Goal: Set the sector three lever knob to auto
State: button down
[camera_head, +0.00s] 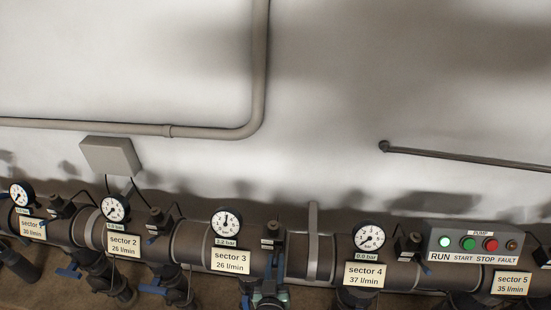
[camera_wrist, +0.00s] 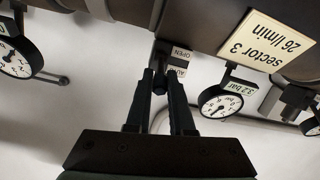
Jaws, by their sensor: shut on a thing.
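My gripper (camera_wrist: 161,76) reaches up from the bottom of the wrist view, its two black fingers shut on the sector three lever knob (camera_wrist: 160,86), a small dark knob. The knob sits under a dark valve body beside the pipe. A small plate next to it reads OPEN (camera_wrist: 180,53), with a partly covered label starting "AU" below. The fingers hide much of the knob, so I cannot tell its setting. The sector 3 sign (camera_wrist: 266,42) appears upside down to the right; it also shows in the head view (camera_head: 230,261).
The sector 3 gauge (camera_wrist: 220,102) hangs close to the right of my fingers. Another gauge (camera_wrist: 17,58) is at far left. In the head view, the manifold pipe carries more gauges, and a pump box (camera_head: 472,243) stands at right. The wall above is mostly clear.

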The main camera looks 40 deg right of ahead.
jog(key=shift+w+d+r+g+y+p, duration=0.15)
jog(key=shift+r+g+y+p, duration=0.55)
jog(key=shift+p, duration=1.75)
jog(key=shift+d+r+y+p, duration=0.1)
jog(key=shift+y+p, duration=0.2)
jog(key=shift+p, duration=0.45)
jog(key=shift+w+p, duration=0.1)
jog(key=shift+p, duration=0.35)
jog(key=c, duration=0.8)
grip_release()
jog(key=shift+p+v, duration=3.1)
jog(key=shift+v, duration=3.3)
